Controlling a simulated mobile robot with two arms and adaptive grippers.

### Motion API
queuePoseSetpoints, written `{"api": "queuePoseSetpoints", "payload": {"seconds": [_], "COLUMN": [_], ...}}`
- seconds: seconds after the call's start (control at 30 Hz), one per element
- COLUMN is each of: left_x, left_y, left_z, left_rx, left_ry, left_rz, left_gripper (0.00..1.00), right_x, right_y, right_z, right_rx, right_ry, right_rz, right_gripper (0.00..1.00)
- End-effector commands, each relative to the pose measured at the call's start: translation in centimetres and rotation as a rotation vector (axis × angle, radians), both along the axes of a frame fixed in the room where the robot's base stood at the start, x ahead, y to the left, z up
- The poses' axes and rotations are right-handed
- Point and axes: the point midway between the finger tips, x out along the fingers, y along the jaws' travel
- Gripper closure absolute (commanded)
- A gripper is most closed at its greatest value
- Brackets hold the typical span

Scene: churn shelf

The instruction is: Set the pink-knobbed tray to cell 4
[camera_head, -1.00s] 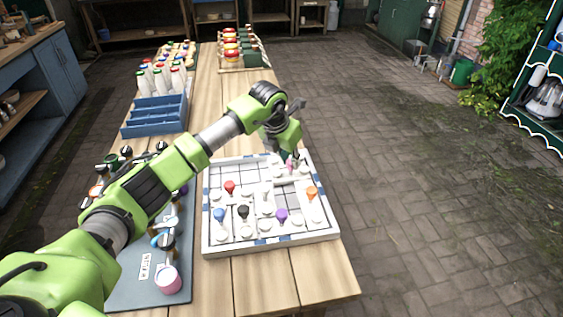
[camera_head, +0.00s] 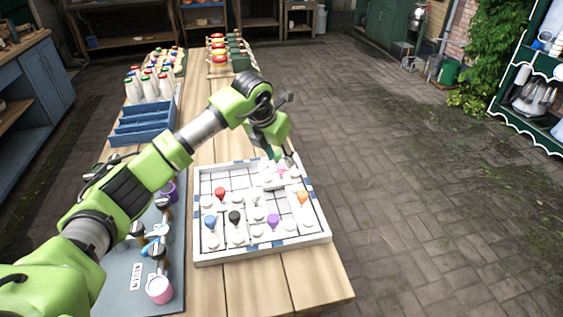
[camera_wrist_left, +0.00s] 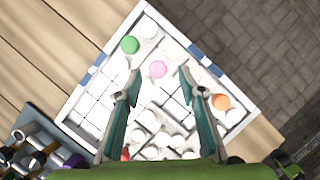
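The pink-knobbed tray shows its pink knob (camera_head: 281,174) near the far right of the white gridded board (camera_head: 262,256). In the left wrist view the pink knob (camera_wrist_left: 158,69) appears between the fingertips. My left gripper (camera_head: 282,159) is over that part of the board, pointing down. In the wrist view its two teal fingers (camera_wrist_left: 158,74) are spread apart, with a gap on both sides of the knob. The fingers partly hide the tray in the head view. I cannot read any cell numbers. My right gripper is in neither view.
Other knobbed trays crowd the board: red (camera_head: 220,194), blue (camera_head: 210,222), black (camera_head: 235,217), purple (camera_head: 272,220), orange (camera_head: 302,196) and green (camera_wrist_left: 130,45). A blue crate (camera_head: 143,124) and bottles (camera_head: 150,88) stand behind. A grey mat with cups lies left.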

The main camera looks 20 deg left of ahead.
Motion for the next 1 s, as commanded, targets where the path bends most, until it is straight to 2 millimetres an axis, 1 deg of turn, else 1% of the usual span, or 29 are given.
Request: {"api": "queuePoseSetpoints", "payload": {"seconds": [0.03,0.2,0.3,0.4,0.5,0.93,1.0], "left_x": [-0.3,-1.6,-2.2,-2.6,-2.8,-2.8,-2.8], "left_y": [0.2,0.4,0.5,0.6,0.6,0.6,0.6], "left_z": [1.3,4.5,5.9,6.8,7.3,7.4,7.7], "left_rx": [0.001,0.000,0.000,0.000,-0.001,-0.001,-0.001], "left_ry": [-0.006,-0.005,-0.005,-0.003,-0.003,-0.002,-0.002], "left_rz": [0.000,-0.001,-0.001,-0.001,0.000,0.000,0.000], "left_gripper": [0.63,0.63,0.63,0.63,0.63,0.63,0.63], "right_x": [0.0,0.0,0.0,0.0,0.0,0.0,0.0], "right_y": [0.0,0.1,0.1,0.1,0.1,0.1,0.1], "right_z": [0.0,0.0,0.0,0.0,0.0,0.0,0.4], "right_rx": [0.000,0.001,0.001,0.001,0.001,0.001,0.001], "right_ry": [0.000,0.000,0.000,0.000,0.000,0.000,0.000], "right_rz": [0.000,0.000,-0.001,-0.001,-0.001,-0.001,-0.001], "right_gripper": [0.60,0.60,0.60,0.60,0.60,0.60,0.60]}}
